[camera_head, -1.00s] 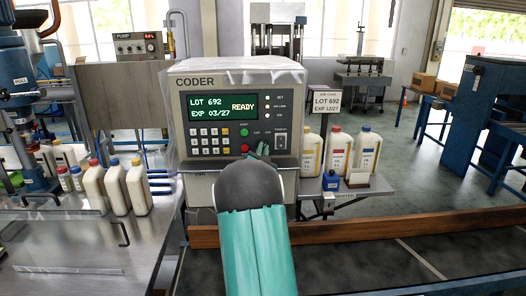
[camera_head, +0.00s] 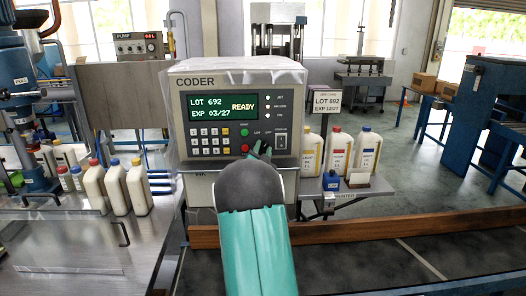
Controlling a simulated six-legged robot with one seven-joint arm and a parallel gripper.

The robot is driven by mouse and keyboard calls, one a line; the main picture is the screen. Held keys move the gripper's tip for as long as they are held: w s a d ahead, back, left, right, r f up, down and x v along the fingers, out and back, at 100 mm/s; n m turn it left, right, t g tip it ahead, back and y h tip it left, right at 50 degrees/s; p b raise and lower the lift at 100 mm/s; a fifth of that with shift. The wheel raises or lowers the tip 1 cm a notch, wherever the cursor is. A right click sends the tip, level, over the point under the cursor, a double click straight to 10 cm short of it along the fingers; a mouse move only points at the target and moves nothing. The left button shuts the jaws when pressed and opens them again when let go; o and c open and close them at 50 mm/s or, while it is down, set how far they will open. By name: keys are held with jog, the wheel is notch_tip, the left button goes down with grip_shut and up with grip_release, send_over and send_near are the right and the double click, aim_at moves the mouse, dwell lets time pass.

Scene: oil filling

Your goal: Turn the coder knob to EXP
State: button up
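The coder (camera_head: 222,80) is a beige box with a dark front panel, straight ahead in the head view. Its green display (camera_head: 222,107) reads LOT 692, EXP 03/27 and READY. A keypad, a green button, a red button and a column of small lights are on the panel. My gripper (camera_head: 262,149) is at the lower right of the panel, its fingers pointing up with a gap between the tips. The knob is not clearly visible; my gripper and arm cover that part of the panel, where small labels show. I cannot tell whether the fingers touch anything.
A job card (camera_head: 327,101) right of the coder reads LOT 692, EXP 12/27. Several bottles (camera_head: 335,152) stand beside a small blue item (camera_head: 331,181). More bottles stand on the metal bench (camera_head: 70,240) at left. A wooden rail (camera_head: 400,227) runs along the conveyor in front.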

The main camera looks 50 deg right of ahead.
jog(key=v, duration=1.3)
jog(key=shift+a+f, duration=0.15)
jog(key=shift+a, duration=0.2)
